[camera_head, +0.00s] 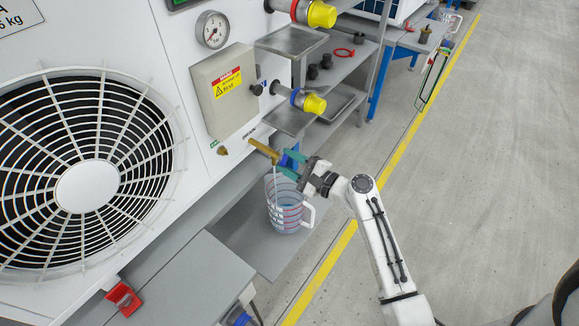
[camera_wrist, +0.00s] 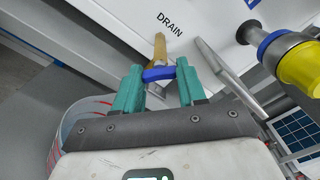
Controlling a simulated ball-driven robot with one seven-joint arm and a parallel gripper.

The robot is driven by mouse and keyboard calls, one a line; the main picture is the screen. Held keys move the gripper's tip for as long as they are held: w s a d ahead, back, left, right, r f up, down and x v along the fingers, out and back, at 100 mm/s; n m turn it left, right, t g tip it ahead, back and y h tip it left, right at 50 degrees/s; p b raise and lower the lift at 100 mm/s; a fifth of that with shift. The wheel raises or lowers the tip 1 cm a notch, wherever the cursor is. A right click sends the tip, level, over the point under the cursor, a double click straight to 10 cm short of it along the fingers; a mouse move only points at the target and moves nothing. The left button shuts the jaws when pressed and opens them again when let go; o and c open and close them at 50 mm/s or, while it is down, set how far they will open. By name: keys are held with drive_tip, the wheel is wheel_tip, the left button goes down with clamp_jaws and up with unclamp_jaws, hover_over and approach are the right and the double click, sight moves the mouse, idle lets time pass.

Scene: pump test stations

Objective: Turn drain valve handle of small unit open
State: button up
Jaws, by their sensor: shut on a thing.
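The brass drain valve (camera_head: 263,150) sticks out of the white unit's lower panel, and it also shows below the DRAIN label in the wrist view (camera_wrist: 160,47). Its blue handle (camera_wrist: 158,74) lies crosswise between the green fingers of my gripper (camera_wrist: 158,82). My gripper (camera_head: 289,164) is shut on the handle, which is partly hidden in the head view. A clear measuring jug (camera_head: 290,212) with red markings stands below the valve. A thin pale stream seems to run from the valve into the jug, which appears to hold some liquid.
A grey box (camera_head: 222,92) with a warning label, a pressure gauge (camera_head: 212,29) and yellow-capped ports (camera_head: 312,103) are on the panel above. A large fan grille (camera_head: 86,165) is at left. Grey shelves (camera_head: 290,41) stand behind. Open floor (camera_head: 480,170) lies to the right.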

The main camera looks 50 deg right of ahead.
drive_tip(key=shift+f+n+b, duration=0.1)
drive_tip(key=shift+n+b, duration=2.45)
drive_tip(key=shift+n, duration=1.15)
drive_tip(key=o, duration=1.1)
drive_tip(key=shift+c, duration=0.2)
drive_tip(key=s, duration=1)
drive_tip(key=shift+s+d, duration=0.15)
drive_tip(key=shift+s, duration=0.25)
